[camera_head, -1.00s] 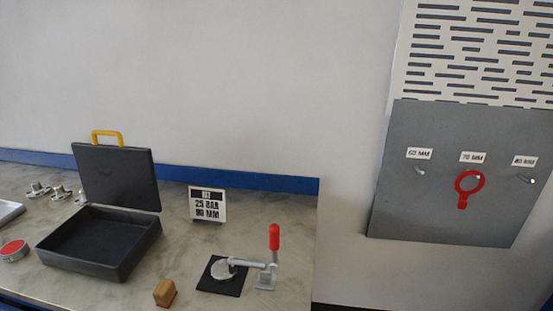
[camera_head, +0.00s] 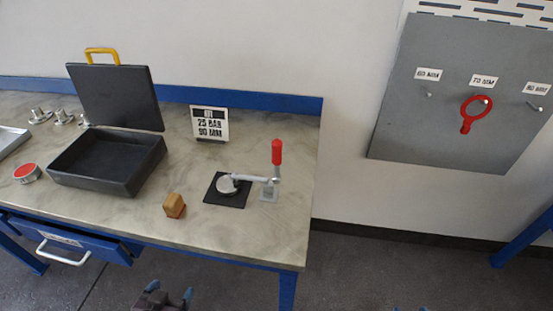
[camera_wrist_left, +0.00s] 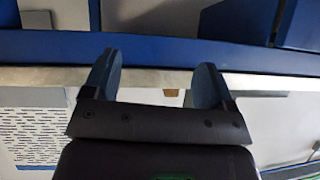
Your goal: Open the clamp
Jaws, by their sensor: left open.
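The toggle clamp (camera_head: 268,187) stands near the right end of the bench in the head view. Its red handle (camera_head: 277,152) points upright, and its arm reaches left over a round silver disc (camera_head: 228,184) on a black square plate (camera_head: 237,200). My left gripper (camera_head: 174,296) shows at the bottom edge of the head view, below and in front of the bench, well apart from the clamp. In the left wrist view its two blue fingers (camera_wrist_left: 153,85) are spread with nothing between them.
A wooden block (camera_head: 174,205) sits left of the plate. An open black case (camera_head: 105,185) stands farther left, with a sign (camera_head: 209,122) behind. A blue drawer (camera_head: 75,240) juts out at the front. A red ring tool (camera_head: 468,126) hangs on the grey wall panel (camera_head: 440,120).

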